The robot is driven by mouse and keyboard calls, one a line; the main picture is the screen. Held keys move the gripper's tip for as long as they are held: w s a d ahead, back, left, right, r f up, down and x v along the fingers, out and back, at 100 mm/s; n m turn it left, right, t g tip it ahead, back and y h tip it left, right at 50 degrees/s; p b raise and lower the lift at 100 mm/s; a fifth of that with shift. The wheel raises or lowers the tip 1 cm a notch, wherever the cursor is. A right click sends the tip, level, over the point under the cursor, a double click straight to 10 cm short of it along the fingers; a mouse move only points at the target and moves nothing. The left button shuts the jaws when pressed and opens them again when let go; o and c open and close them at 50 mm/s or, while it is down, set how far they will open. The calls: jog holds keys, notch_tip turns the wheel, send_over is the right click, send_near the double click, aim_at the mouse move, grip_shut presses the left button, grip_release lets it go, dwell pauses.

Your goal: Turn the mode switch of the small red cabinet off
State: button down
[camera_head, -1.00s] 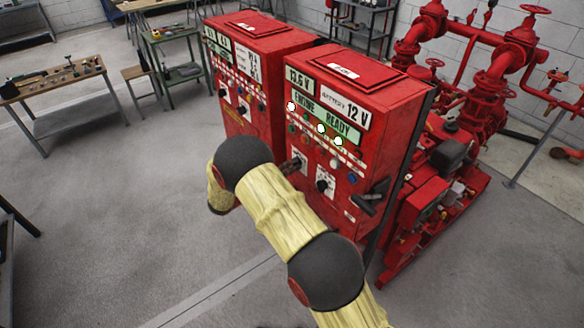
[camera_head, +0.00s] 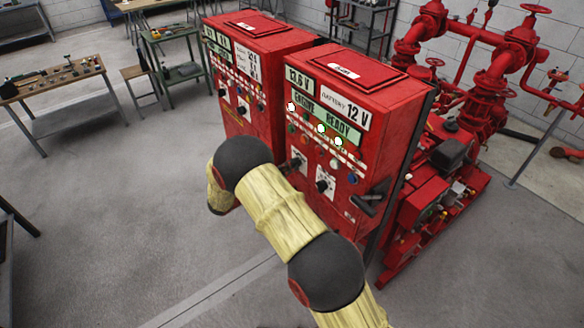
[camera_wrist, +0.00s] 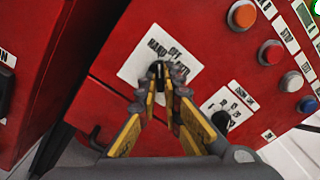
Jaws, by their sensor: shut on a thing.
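The small red cabinet (camera_head: 385,120) is the right one of two in the head view, with lit "ENGINE READY" lamps. In the wrist view its front (camera_wrist: 225,40) fills the middle. The mode switch (camera_wrist: 157,68) is a black knob on a white plate (camera_wrist: 135,68) marked HAND, OFF and AUTO. My gripper (camera_wrist: 160,82) is shut on the knob, with its fingertips on either side. The fingertips cover part of the knob, so its exact pointing is hard to tell. In the head view my arm mostly hides the gripper in front of the cabinet.
A second black selector (camera_wrist: 221,120) sits close to the right of my fingers. Several coloured buttons (camera_wrist: 270,52) line the panel beyond it. Another red cabinet (camera_head: 255,60) stands at left. A lever handle (camera_head: 370,197) sticks out at the cabinet's lower right. Open floor lies in front.

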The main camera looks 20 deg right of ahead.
jog(key=shift+r+m+b, duration=0.1)
jog(key=shift+m+b, duration=0.55)
jog(key=shift+m, duration=3.45)
jog(key=c, duration=2.1)
grip_release()
jog(key=shift+s+r, duration=0.1)
jog(key=shift+s, duration=0.15)
jog(key=shift+o, duration=0.7)
jog(key=shift+w, duration=0.15)
jog(key=shift+a, duration=0.1)
jog(key=s+a, duration=0.2)
jog(key=a, duration=0.9)
jog(key=shift+s+a, duration=0.25)
jog(key=shift+s, duration=0.05)
